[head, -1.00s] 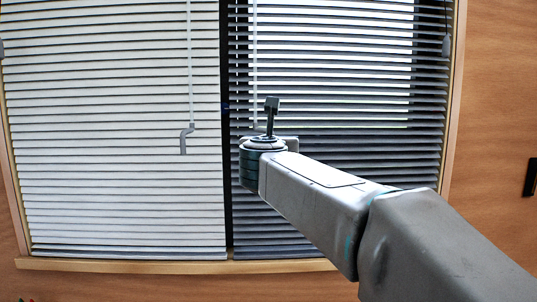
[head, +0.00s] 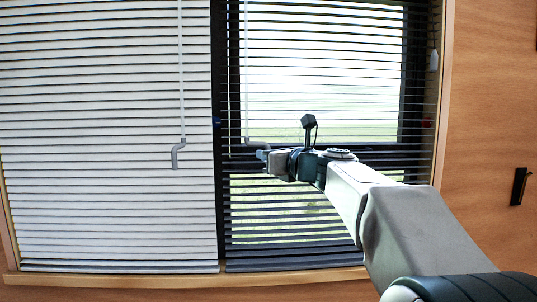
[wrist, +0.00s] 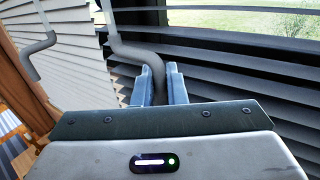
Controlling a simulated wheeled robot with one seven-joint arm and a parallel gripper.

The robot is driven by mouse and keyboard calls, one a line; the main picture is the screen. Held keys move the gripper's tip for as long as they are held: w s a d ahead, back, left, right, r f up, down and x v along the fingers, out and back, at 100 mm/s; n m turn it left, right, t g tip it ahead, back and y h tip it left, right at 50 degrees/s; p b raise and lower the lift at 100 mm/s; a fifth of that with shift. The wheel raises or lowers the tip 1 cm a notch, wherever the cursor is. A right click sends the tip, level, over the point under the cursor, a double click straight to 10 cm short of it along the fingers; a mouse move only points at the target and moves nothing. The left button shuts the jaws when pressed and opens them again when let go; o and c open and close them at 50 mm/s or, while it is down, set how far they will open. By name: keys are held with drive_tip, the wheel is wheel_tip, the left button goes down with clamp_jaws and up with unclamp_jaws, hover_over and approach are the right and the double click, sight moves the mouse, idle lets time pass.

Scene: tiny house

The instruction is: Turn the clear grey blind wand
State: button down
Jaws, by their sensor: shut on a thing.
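The blind wand on the right-hand window has a thin, pale upper rod (head: 246,70) and a bent grey handle (wrist: 128,52). My gripper (wrist: 158,82) is shut on the lower end of this handle, with a blue-grey finger on either side. In the head view, my gripper (head: 262,156) is at the left edge of the right-hand blind (head: 330,220), partly hiding the handle. The slats of that blind are tilted open, and greenery shows between them. A second, similar wand (head: 178,154) hangs free in front of the left-hand blind (head: 90,150), whose slats look closed.
A dark window post (head: 217,180) separates the two blinds. A wooden sill (head: 120,281) runs below them. A wooden wall (head: 490,110) with a black handle (head: 519,186) is at the right.

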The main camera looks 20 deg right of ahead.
drive_tip(key=shift+w+n+y, duration=0.1)
drive_tip(key=shift+n+y, duration=0.2)
drive_tip(key=shift+y, duration=0.1)
drive_tip(key=c, duration=1.6)
unclamp_jaws()
drive_tip(key=shift+o, duration=0.2)
drive_tip(key=b+v, duration=0.2)
drive_tip(key=v, duration=1.1)
drive_tip(key=shift+s+d+r, duration=0.2)
drive_tip(key=shift+s+d, duration=0.1)
drive_tip(key=shift+a+f+g, duration=0.1)
drive_tip(key=shift+g, duration=0.2)
